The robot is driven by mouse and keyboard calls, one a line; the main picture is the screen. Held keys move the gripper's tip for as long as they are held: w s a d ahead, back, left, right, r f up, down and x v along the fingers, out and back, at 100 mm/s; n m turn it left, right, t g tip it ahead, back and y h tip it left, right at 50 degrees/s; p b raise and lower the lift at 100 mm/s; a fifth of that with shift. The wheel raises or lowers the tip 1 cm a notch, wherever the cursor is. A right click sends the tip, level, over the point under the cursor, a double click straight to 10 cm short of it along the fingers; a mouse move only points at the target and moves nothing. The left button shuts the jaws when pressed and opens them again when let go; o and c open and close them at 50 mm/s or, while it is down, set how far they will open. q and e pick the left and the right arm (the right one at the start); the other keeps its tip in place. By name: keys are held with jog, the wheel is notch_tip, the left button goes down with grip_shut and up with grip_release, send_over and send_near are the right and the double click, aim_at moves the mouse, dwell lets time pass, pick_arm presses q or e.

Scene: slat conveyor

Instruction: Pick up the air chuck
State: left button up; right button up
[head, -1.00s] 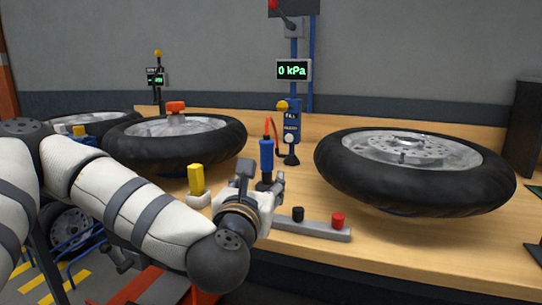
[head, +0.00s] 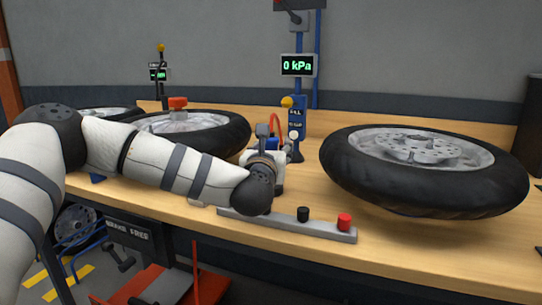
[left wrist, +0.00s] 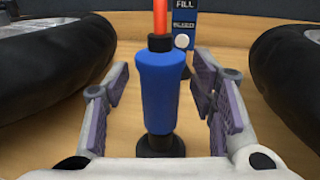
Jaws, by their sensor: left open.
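The air chuck (left wrist: 157,90) has a blue body with black ends and a red hose (left wrist: 160,18) rising from its top. In the left wrist view it stands upright between the two open fingers of my left gripper (left wrist: 160,100), with a gap on both sides. In the head view my left gripper (head: 275,145) is at the chuck and hides most of it; a bit of blue (head: 273,143) and the red hose (head: 276,122) show. My right gripper is not in view.
A tyred wheel (head: 424,165) lies to the right and another (head: 185,127) to the left on the wooden bench. A grey bar with black and red knobs (head: 344,222) lies along the front edge. A blue fill/bleed post (head: 297,120) with a 0 kPa display (head: 298,66) stands behind.

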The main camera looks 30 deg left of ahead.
pick_arm(q)
grip_shut()
